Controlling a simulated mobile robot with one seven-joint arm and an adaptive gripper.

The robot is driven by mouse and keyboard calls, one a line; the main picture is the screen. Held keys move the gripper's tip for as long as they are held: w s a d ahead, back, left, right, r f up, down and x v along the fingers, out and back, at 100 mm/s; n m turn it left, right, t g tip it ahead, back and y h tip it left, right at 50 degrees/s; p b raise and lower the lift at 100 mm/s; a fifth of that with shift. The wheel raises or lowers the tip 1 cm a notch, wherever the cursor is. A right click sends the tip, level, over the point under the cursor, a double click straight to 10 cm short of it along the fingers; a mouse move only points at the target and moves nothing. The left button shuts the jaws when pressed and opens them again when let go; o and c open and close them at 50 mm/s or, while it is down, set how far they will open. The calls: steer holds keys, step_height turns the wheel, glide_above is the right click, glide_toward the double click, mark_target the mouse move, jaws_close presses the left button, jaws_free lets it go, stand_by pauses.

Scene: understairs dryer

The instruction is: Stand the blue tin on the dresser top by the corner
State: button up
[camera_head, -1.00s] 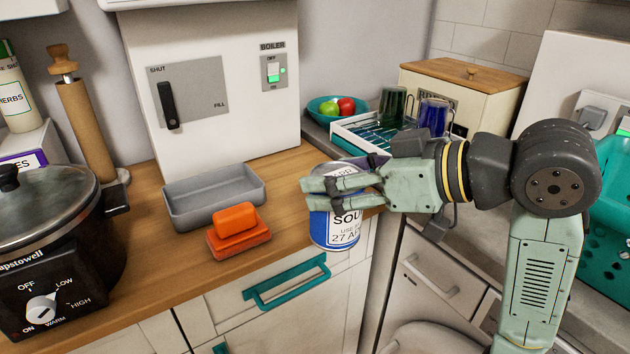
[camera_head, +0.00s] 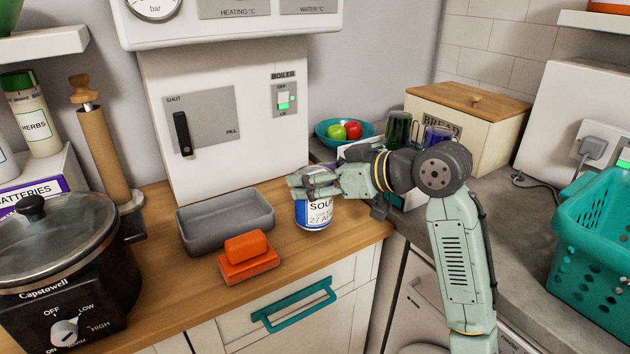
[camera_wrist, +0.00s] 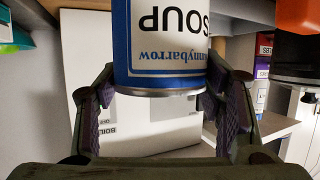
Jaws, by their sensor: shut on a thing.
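The blue tin (camera_head: 314,216) is a soup can with a white and blue label. It is upright over the wooden dresser top (camera_head: 350,229), near its right front corner; I cannot tell whether its base touches the wood. My gripper (camera_head: 308,187) is shut around the upper part of the tin, reaching in from the right and hiding its top. In the wrist view the tin (camera_wrist: 165,45) shows upside down between the two padded fingers of my gripper (camera_wrist: 163,110).
An orange sponge-like block (camera_head: 247,247) on an orange base and a grey tray (camera_head: 212,230) lie left of the tin. A slow cooker (camera_head: 60,250) stands far left. The boiler (camera_head: 210,90) rises behind. A teal basket (camera_head: 597,225) is at right.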

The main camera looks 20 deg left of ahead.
steer(key=shift+f, duration=0.85)
steer(key=shift+f, duration=0.1)
steer(key=shift+f, duration=0.15)
steer(key=o, duration=1.5)
steer(key=shift+r, duration=0.3)
steer(key=shift+s+d+r, duration=0.1)
steer(key=shift+d+r, duration=0.05)
steer(key=shift+d, duration=0.25)
steer(key=p+v, duration=0.3)
steer(key=v, duration=0.8)
steer(key=shift+s+d, duration=0.1)
